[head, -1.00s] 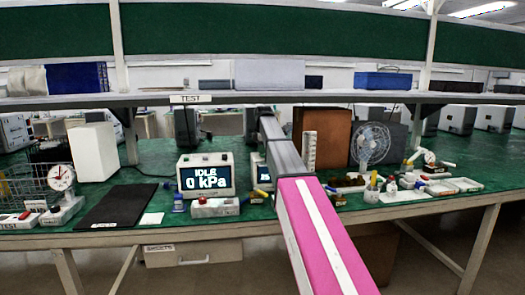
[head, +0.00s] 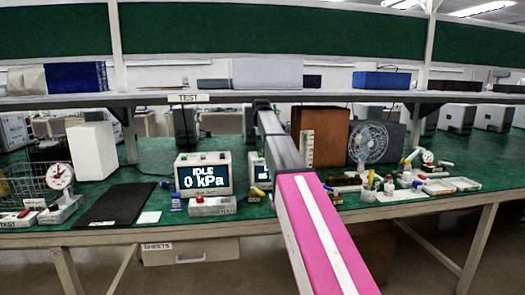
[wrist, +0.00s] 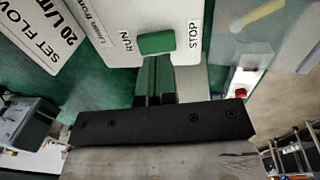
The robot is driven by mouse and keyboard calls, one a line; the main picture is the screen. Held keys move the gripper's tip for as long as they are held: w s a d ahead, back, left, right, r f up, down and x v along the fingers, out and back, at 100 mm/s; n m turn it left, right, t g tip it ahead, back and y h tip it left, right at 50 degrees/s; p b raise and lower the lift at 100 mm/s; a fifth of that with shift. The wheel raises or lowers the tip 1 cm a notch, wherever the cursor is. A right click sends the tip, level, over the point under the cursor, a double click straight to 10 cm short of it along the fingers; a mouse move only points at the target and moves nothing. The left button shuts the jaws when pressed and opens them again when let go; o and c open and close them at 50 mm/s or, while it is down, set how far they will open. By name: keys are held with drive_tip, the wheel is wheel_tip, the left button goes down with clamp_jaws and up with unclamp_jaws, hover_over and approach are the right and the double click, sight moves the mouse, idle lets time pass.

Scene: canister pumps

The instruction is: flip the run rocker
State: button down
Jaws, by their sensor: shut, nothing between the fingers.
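The run rocker (wrist: 156,42) is a small green switch on a pale panel (wrist: 185,75) in the wrist view. The word RUN is on its left and STOP on its right. My gripper (wrist: 157,66) is shut and empty, its fingertips at the near edge of the rocker. I cannot tell whether they touch it or which side of the rocker is down. In the head view my arm hides the gripper and the rocker. A display (head: 203,177) there reads IDLE 0 kPa.
A second display (head: 260,168) is partly hidden behind my arm. A white box with a red button (head: 212,206) stands in front of the first display. A fan (head: 369,143), a brown box (head: 330,130) and small bottles stand to the right. A shelf (head: 300,97) runs above the bench.

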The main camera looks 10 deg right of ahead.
sight(260, 153)
wheel_tip(260, 153, up, 11)
drive_tip(key=s, duration=0.1)
drive_tip(key=shift+s, duration=0.3)
drive_tip(key=shift+w+d+r, duration=0.1)
drive_tip(key=shift+w+r, duration=0.15)
drive_tip(key=shift+w, duration=0.6)
drive_tip(key=f, duration=0.4)
drive_tip(key=w+f, duration=0.1)
drive_tip(key=f, duration=0.4)
drive_tip(key=w+f, duration=0.1)
drive_tip(key=f, duration=0.4)
